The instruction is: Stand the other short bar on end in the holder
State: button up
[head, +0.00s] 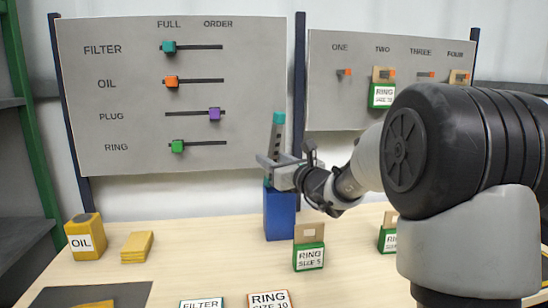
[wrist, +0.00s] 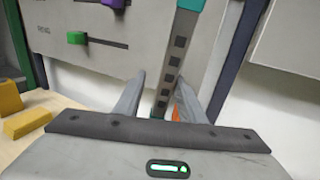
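A long grey bar (head: 275,142) with dark squares and teal ends stands nearly upright, slightly tilted, at the blue holder (head: 280,214) on the table. Its lower end is at the holder's top; how deep it sits I cannot tell. My gripper (head: 270,170) is level, just above the holder, at the bar's lower part. In the wrist view the bar (wrist: 175,62) shows between my two fingers, with a visible gap on its left side, so the gripper looks open. A small orange piece (wrist: 177,113) shows by the right finger; most of it is hidden.
A yellow OIL block (head: 85,234) and a yellow stack (head: 137,246) lie at left. RING boxes (head: 309,248) stand right of the holder. A slider board (head: 120,140) and a hook board (head: 335,110) stand behind. The table between the yellow stack and the holder is clear.

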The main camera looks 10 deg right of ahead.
jog(key=shift+d+f+m+h, duration=0.15)
jog(key=shift+d+f, duration=0.1)
jog(key=shift+f, duration=0.25)
jog(key=shift+d+f+m+h, duration=0.15)
jog(key=shift+d+f, duration=0.1)
jog(key=shift+f, duration=0.25)
jog(key=r+p+v, duration=0.1)
jog(key=p+v, duration=0.1)
jog(key=v, duration=1.5)
jog(key=shift+r, duration=0.3)
jog(key=shift+s+a, duration=0.1)
jog(key=shift+a, duration=0.1)
